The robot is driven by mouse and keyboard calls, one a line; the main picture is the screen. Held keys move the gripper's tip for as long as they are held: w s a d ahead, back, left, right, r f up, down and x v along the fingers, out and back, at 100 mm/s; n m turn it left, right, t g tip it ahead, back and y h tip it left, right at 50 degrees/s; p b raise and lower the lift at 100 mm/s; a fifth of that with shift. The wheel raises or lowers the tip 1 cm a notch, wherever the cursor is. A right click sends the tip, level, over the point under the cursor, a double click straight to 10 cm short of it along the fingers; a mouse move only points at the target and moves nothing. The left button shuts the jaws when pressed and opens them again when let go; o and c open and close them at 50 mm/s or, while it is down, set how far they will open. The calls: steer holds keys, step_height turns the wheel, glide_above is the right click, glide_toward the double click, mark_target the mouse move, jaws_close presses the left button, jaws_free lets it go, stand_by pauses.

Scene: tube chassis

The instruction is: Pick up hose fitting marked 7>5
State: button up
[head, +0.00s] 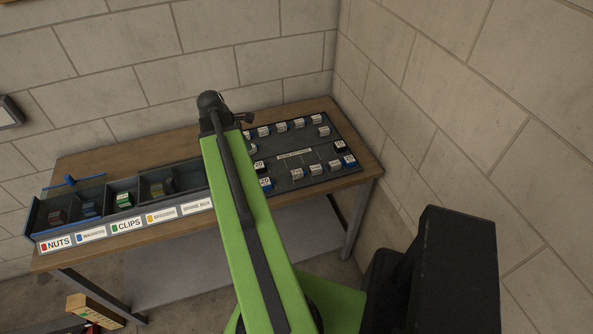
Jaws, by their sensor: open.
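Several small hose fittings, with white or grey labelled faces and some with blue or black parts, sit on a dark board (317,137) at the right of the table. One fitting (316,119) stands in the back row and another (297,174) in the front row. Their markings are too small to read, so I cannot tell which is marked 7>5. My green arm crosses in front of the board's left side and hides part of it.
A bin row with compartments and labels such as NUTS (56,244) and CLIPS (128,224) stands at the left of the wooden table (150,244). Block walls (410,90) close in behind and at right. A yellowish box (95,311) is low at left.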

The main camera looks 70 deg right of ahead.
steer(key=n+g, duration=0.1)
glide_toward(297, 172)
steer(key=b+x, duration=0.3)
steer(key=b, duration=0.7)
steer(key=shift+d+f+b, duration=0.2)
steer(key=shift+f+b, duration=0.15)
steer(key=shift+s+d+f, duration=0.1)
steer(key=shift+d, duration=0.05)
steer(key=b+x, duration=0.5)
steer(key=shift+f, duration=0.15)
jaws_close()
